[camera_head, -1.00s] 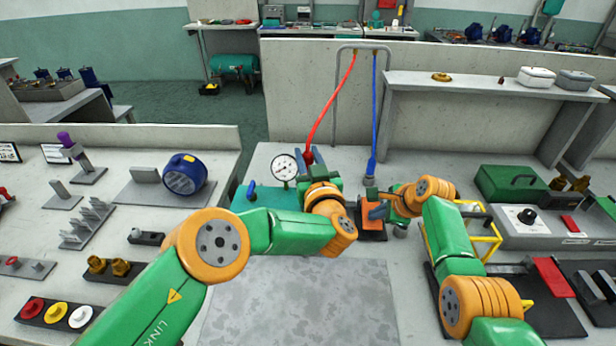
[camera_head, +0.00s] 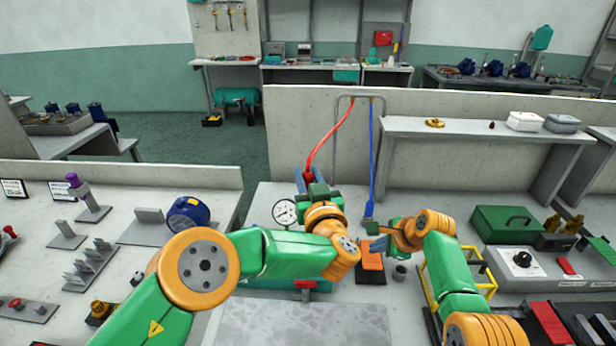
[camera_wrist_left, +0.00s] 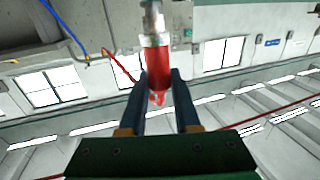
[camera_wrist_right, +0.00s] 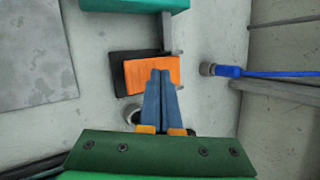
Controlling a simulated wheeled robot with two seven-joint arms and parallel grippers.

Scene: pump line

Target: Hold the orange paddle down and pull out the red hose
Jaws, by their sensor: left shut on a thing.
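The red hose (camera_head: 326,140) hangs in a slack curve from the pipe frame at the back down to my left gripper (camera_head: 309,180). In the left wrist view my left fingers are shut around its red end piece (camera_wrist_left: 158,62), which has a silver metal fitting at its upper end. I cannot tell whether that fitting is clear of its socket. The orange paddle (camera_head: 371,262) sits on a dark base right of the pump. In the right wrist view my right gripper (camera_wrist_right: 160,74) is shut, its fingertips over the paddle (camera_wrist_right: 135,77) and seemingly touching it.
A blue hose (camera_head: 372,150) runs down to a grey fitting just right of the red hose. A round gauge (camera_head: 285,212) stands left of my left gripper. A yellow frame (camera_head: 486,268) is near my right arm. A grey mat (camera_head: 300,325) lies clear in front.

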